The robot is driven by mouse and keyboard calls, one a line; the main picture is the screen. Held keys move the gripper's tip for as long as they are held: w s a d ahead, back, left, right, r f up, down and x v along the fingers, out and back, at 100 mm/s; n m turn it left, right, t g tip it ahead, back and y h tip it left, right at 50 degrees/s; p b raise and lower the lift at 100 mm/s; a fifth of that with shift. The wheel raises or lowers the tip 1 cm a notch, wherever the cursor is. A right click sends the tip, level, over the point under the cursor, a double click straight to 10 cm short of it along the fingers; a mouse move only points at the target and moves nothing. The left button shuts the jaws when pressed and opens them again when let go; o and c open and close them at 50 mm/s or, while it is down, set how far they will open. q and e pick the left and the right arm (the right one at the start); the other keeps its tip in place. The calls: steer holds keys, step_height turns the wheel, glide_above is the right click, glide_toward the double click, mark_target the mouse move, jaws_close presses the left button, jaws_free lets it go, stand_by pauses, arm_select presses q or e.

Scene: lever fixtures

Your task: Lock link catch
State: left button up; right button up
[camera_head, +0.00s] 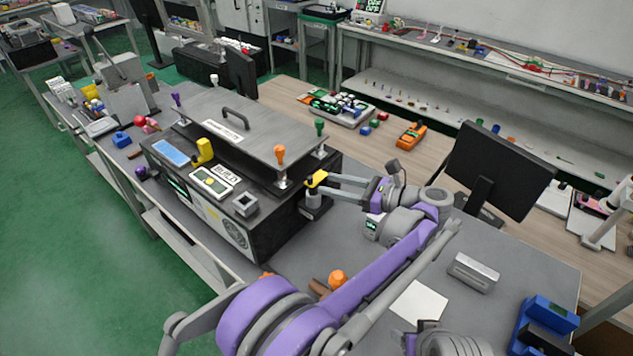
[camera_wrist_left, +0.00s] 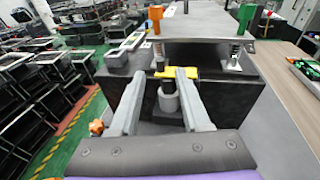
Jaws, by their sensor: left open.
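A dark box fixture (camera_head: 275,232) with a grey lid plate (camera_head: 235,118) stands on the table. On its right side is a catch with a yellow handle (camera_head: 317,178) above a grey cylinder (camera_head: 314,202). In the left wrist view the yellow handle (camera_wrist_left: 176,74) lies just beyond the fingertips and the grey cylinder (camera_wrist_left: 168,101) shows between the fingers. My left gripper (camera_head: 331,187) is open, its fingers on either side of the catch. I cannot tell whether they touch it.
Orange (camera_head: 279,152) and green (camera_head: 320,127) knobs stand on the lid corners. Another yellow lever (camera_head: 204,152) is on the box's front part. A monitor (camera_head: 497,170) stands to the right. A grey block (camera_head: 473,272) and a white sheet (camera_head: 420,303) lie on the table.

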steer(key=shift+s+f, duration=0.1)
steer(key=shift+f, duration=0.2)
arm_select(q)
steer(key=v, duration=0.4)
steer(key=shift+d, duration=0.15)
